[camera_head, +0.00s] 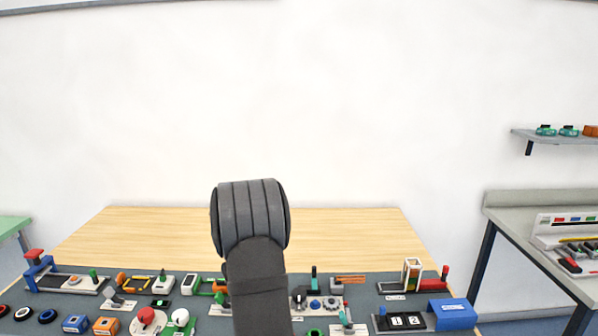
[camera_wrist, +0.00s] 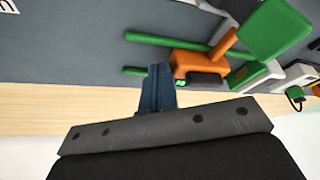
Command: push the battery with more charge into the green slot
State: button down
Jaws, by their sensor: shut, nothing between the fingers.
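My gripper (camera_wrist: 158,90) shows in the wrist view as dark blue fingers, shut with nothing between them. Its tip is close to an orange part (camera_wrist: 200,62) with green rods and a green block (camera_wrist: 274,30). A small bright green patch (camera_wrist: 180,82) shows beside the fingertips. A pale grey and green piece (camera_wrist: 258,76) lies to the right of it. In the head view my arm hides the gripper; an orange and green device (camera_head: 219,287) and a white and green block (camera_head: 190,284) stand left of the arm. I cannot tell which pieces are the batteries, their charge, or the green slot.
A grey panel (camera_head: 375,285) crowded with small devices lies along the table's front. The wooden table top (camera_head: 350,230) behind it is bare. A red-handled device (camera_head: 38,265) stands at the left and a blue block (camera_head: 455,312) at the right. A side bench (camera_head: 515,235) stands further right.

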jog(key=shift+a, duration=2.4)
jog(key=shift+d, duration=0.65)
jog(key=shift+r, duration=3.5)
notch_tip(320, 180, down, 7)
jog(key=shift+f, duration=0.1)
jog(key=shift+a, duration=0.6)
jog(key=shift+d, duration=0.15)
